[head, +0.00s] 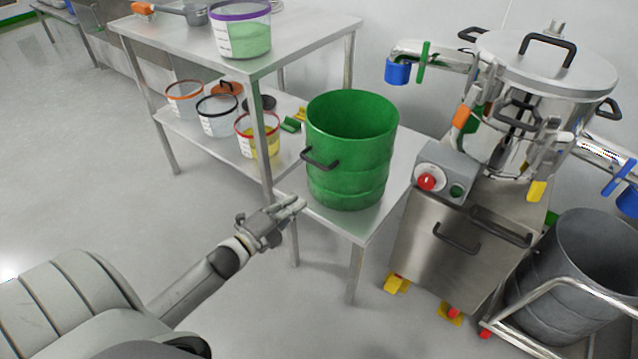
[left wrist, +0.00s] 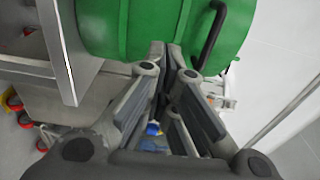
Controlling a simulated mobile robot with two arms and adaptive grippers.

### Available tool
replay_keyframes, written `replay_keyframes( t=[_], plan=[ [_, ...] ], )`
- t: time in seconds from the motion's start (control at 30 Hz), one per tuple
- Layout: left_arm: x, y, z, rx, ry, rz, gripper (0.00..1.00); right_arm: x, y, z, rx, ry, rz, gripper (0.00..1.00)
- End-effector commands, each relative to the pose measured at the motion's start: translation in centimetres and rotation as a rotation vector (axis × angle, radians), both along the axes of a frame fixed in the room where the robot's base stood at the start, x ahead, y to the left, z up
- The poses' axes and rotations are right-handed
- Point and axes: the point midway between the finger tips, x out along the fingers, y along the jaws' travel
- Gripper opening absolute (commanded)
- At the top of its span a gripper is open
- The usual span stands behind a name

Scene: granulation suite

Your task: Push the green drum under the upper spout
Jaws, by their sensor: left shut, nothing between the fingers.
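The green drum (head: 352,155) stands upright and open-topped on a low steel table (head: 372,222). It has a black side handle (head: 320,159). The upper spout (head: 398,70), with a blue end, juts left from the steel vessel (head: 548,62) and sits up and to the right of the drum. My left gripper (head: 300,204) is shut and empty, just left of the drum's lower part. In the left wrist view the drum (left wrist: 110,25) fills the top, and my left gripper's fingertips (left wrist: 166,50) overlap its edge; I cannot tell if they touch. My right gripper is out of view.
A steel shelf table (head: 290,35) with several tubs stands behind left. A control cabinet with a red knob (head: 427,182) stands right of the low table. A grey drum (head: 565,290) in a wheeled frame is at the lower right. The floor at left is clear.

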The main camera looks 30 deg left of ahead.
Motion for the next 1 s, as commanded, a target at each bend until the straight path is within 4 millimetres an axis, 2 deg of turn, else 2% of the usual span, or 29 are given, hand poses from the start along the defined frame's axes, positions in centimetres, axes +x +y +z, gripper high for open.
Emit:
replay_keyframes(
  t=[0.03, 0.2, 0.5, 0.7, 1.0],
  plan=[
    [1.2, -0.1, -0.1, 0.001, -0.002, 0.001, 0.0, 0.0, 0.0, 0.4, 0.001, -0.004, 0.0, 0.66],
    [4.4, -0.5, 0.0, 0.001, -0.002, 0.001, 0.0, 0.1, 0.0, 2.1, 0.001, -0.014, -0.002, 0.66],
    [8.9, -1.1, -0.1, 0.0, 0.001, 0.001, 0.0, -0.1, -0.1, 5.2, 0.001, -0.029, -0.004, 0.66],
    [10.2, -1.3, -0.2, -0.001, 0.003, 0.002, 0.0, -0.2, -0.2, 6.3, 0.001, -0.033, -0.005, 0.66],
    [10.3, -1.3, -0.1, 0.0, 0.004, 0.002, 0.0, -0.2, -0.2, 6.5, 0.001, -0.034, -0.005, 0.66]
  ],
)
